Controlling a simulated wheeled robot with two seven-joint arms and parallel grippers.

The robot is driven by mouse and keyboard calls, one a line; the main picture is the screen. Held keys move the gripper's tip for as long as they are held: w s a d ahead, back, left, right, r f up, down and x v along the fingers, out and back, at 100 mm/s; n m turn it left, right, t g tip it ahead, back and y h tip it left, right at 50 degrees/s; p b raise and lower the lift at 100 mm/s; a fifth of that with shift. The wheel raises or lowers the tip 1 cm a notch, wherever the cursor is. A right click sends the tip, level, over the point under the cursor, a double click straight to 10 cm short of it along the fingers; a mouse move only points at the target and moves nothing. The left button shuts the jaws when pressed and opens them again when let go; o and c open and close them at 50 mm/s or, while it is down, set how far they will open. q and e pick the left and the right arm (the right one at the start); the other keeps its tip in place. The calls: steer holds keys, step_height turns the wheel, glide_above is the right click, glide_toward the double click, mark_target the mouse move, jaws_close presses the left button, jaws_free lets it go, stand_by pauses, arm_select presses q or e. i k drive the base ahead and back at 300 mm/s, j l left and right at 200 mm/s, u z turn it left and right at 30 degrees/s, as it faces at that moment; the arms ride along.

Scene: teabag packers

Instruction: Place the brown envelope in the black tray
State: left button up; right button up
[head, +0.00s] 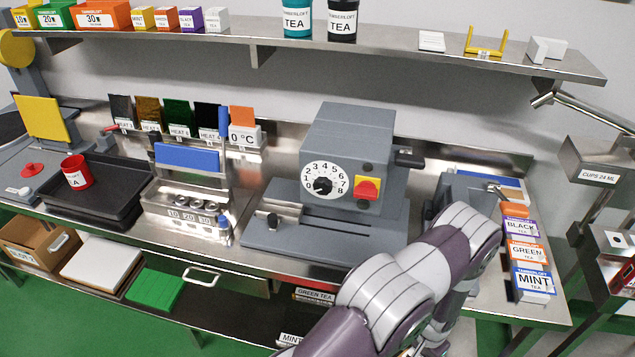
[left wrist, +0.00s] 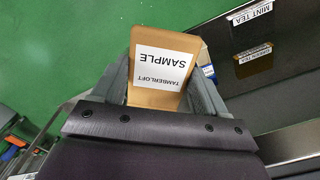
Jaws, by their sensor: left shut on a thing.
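The brown envelope (left wrist: 152,98), with a white label reading TAMBERLOFT SAMPLE, shows upside down in the left wrist view. My left gripper (left wrist: 163,72) is shut on it, one finger on each side. Green floor shows behind it at the left, and a dark shelf surface at the right. The black tray (head: 118,193) sits at the left of the steel bench in the head view. A red cup (head: 76,172) marked A stands in its left part; the rest of the tray looks bare. Neither gripper can be made out in the head view, and the envelope is not visible there.
A dial machine (head: 350,150) stands mid-bench, with a steel holder (head: 190,205) between it and the tray. Tea boxes (head: 528,252) stand at the right end. Below are a cardboard box (head: 35,245) and a green pad (head: 155,290).

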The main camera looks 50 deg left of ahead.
mark_target(121, 192)
steer(key=k+j+z, duration=0.15)
steer(key=z, duration=0.3)
steer(key=k+j+z, duration=0.15)
steer(key=z, duration=0.25)
steer(key=k+j+z, duration=0.2)
steer(key=z, duration=0.25)
steer(key=k+j+z, duration=0.1)
steer(key=z, duration=0.35)
steer(key=k+j+u, duration=0.15)
steer(key=k+u, duration=0.3)
steer(key=k, duration=0.3)
steer(key=k+j+u, duration=0.45)
steer(key=k, duration=0.25)
steer(key=k+j+u, duration=0.45)
steer(key=k+j, duration=0.1)
steer(key=k, duration=0.05)
